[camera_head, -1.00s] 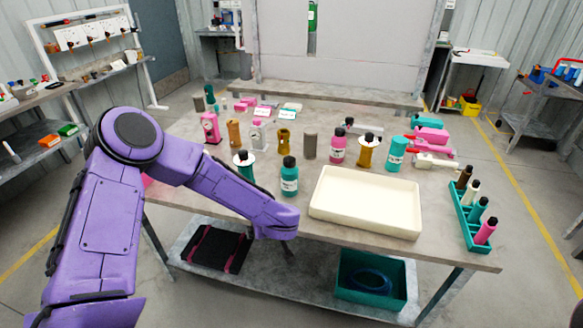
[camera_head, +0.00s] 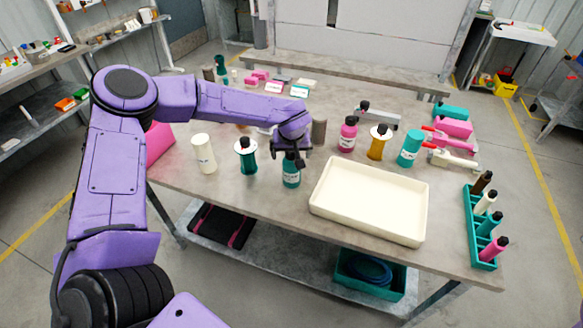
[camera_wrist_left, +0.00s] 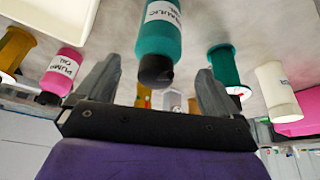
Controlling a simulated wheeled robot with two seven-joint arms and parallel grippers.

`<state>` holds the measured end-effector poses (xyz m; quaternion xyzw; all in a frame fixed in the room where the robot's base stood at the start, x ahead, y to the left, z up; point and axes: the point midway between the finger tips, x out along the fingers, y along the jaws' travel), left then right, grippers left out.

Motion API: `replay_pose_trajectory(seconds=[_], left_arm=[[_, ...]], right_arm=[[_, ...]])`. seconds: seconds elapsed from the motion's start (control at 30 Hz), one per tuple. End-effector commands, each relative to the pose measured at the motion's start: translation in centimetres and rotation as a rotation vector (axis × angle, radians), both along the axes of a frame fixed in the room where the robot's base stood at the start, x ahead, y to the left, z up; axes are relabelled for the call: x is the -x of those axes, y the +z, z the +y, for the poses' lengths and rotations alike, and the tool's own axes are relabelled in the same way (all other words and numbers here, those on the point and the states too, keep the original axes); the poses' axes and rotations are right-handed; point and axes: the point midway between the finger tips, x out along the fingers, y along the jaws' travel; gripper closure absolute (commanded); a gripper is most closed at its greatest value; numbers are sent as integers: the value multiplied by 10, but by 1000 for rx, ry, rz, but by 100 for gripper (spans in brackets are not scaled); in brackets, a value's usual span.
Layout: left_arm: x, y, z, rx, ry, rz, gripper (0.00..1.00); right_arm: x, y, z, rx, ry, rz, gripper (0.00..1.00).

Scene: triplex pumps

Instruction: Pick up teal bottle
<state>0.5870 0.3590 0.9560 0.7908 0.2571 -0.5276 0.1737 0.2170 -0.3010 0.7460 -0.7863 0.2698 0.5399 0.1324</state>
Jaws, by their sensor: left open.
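The teal bottle (camera_head: 291,172) stands upright on the table, left of the cream tray, with a white label and a black cap. My left gripper (camera_head: 290,157) is at its top in the head view and hides part of the cap. In the left wrist view the teal bottle (camera_wrist_left: 159,40) shows with its cap between and just beyond the two fingertips of my left gripper (camera_wrist_left: 155,75). The fingers are apart, and I see no contact with the bottle. My right gripper is not in view.
A teal spool (camera_head: 246,157) and a cream cylinder (camera_head: 203,153) stand left of the bottle. The cream tray (camera_head: 368,200) is close on its right. A pink bottle (camera_head: 347,135), a yellow spool (camera_head: 378,143) and a teal cylinder (camera_head: 411,148) stand behind the tray.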

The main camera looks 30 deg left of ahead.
Motion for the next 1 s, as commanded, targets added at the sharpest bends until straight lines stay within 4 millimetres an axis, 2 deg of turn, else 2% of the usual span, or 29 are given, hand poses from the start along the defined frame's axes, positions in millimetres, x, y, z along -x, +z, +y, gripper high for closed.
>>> replay_pose_trajectory(seconds=[0.2, 0.3, 0.57, 0.67, 0.7, 0.8, 1.0], left_arm=[[-12, -29, 7, -2, 3, 4, 5], [-16, -44, 12, -1, 4, 2, 5], [-17, -49, 14, 0, 4, -1, 5], [-17, -49, 14, 0, 4, -1, 34], [-17, -49, 14, 0, 4, -1, 47], [-17, -49, 14, 0, 5, -1, 74], [-18, -48, 14, 0, 5, -3, 74]], right_arm=[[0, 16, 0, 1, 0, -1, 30], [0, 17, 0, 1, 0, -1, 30], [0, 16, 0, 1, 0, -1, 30], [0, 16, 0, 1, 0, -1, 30], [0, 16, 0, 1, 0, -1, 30], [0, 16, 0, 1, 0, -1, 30], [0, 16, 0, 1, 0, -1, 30]])
